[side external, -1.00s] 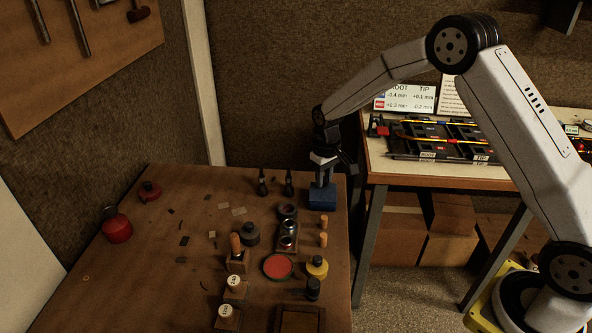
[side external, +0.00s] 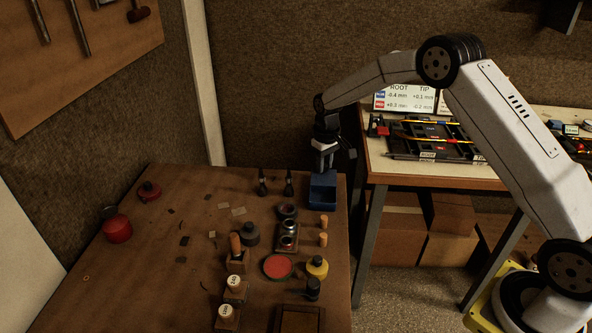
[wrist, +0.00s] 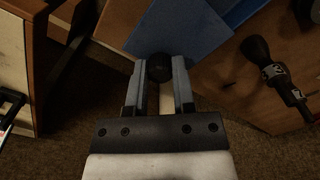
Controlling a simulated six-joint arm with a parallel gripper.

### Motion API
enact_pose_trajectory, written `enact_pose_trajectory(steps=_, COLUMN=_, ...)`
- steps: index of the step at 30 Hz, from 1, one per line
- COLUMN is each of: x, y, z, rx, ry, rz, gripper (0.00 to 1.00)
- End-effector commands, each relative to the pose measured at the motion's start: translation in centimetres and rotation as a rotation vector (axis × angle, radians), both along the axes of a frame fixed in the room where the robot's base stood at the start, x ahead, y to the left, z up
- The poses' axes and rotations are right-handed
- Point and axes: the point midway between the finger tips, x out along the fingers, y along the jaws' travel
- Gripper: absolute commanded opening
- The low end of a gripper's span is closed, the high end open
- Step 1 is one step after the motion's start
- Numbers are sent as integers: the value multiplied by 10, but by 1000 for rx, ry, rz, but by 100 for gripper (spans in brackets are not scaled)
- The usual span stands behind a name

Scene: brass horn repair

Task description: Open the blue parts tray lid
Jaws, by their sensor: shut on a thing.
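The blue parts tray (side external: 322,205) stands at the far right corner of the workbench. Its blue lid (side external: 323,180) looks tilted up at the back, with the tray's inside partly showing in front. In the wrist view the lid (wrist: 175,32) is a flat blue panel with a round black knob (wrist: 159,68). My gripper (side external: 323,168) is at the lid's raised part. In the wrist view my gripper (wrist: 160,75) is shut on the knob, one finger on each side. The hinge is hidden.
Two dark pointed tools (side external: 275,185) stand just left of the tray. Dark jars, orange pegs (side external: 323,222) and a red dish (side external: 278,267) stand nearer. A second bench (side external: 440,172) with a black rack is to the right. The bench's left middle holds only small scraps.

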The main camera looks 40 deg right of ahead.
Motion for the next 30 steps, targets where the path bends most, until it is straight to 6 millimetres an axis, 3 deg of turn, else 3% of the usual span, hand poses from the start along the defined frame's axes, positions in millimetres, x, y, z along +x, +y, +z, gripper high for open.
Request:
enact_pose_trajectory(steps=5, x=1, y=0, z=1, rx=0, ry=-4, rz=0, gripper=0)
enact_pose_trajectory(steps=6, x=1, y=0, z=1, rx=0, ry=-4, rz=0, gripper=34)
enact_pose_trajectory(steps=9, x=1, y=0, z=1, rx=0, ry=-4, rz=0, gripper=66)
enact_pose_trajectory(steps=22, x=0, y=0, z=3, rx=0, ry=-2, rz=0, gripper=66)
enact_pose_trajectory(steps=30, x=0, y=0, z=28, rx=0, ry=-4, rz=0, gripper=66)
